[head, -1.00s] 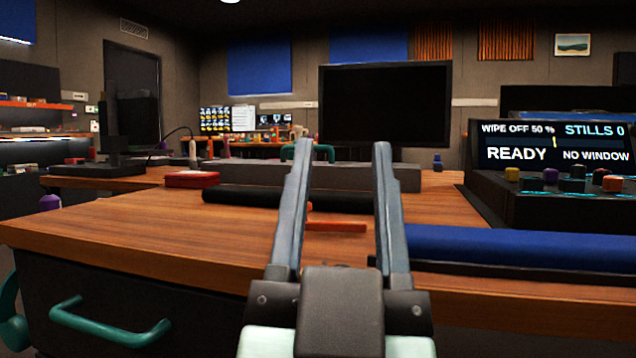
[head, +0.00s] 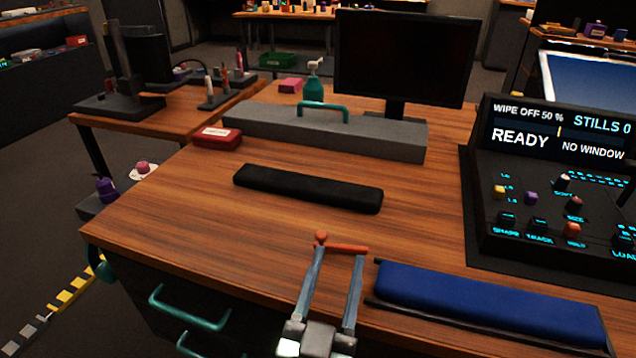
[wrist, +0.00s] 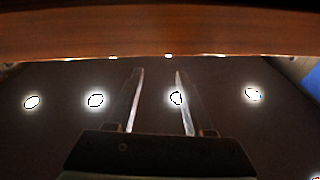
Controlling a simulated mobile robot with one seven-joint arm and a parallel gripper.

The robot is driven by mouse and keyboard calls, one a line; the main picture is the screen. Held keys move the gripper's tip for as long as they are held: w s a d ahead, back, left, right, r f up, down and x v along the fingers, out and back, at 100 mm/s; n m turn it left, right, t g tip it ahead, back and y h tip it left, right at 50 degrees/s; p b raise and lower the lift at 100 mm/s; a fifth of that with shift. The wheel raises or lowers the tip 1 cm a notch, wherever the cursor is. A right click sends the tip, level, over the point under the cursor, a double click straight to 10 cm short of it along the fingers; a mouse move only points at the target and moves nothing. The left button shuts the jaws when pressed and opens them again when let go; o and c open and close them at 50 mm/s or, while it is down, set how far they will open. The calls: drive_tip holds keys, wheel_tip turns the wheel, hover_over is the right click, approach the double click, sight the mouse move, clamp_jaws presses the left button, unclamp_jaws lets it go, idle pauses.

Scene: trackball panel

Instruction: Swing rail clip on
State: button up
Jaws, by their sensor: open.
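The orange bar does not show there.
A blue padded rest (head: 490,303) lies right of my gripper, below the control panel (head: 545,215). A black pad (head: 307,188) lies on the desk behind the orange bar. A grey block with a teal handle (head: 330,130) stands farther back. Teal drawer handles (head: 190,310) jut out at lower left.

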sight(321, 239)
drive_tip(key=s+a+f+n+g+y+p, duration=0.2)
drive_tip(key=s+a+y+p, duration=0.15)
drive_tip(key=p, duration=0.55)
drive_tip(key=shift+h, duration=0.45)
drive_tip(key=w+p, duration=0.1)
drive_tip(key=w, duration=0.3)
drive_tip(key=w+d+p, duration=0.1)
drive_tip(key=w, duration=0.3)
drive_tip(key=w+p, duration=0.1)
drive_tip(key=w, duration=0.2)
drive_tip(key=shift+w+d+r+p, duration=0.1)
drive_tip(key=shift+w+d+p, duration=0.2)
drive_tip(key=shift+w, duration=0.1)
clamp_jaws()
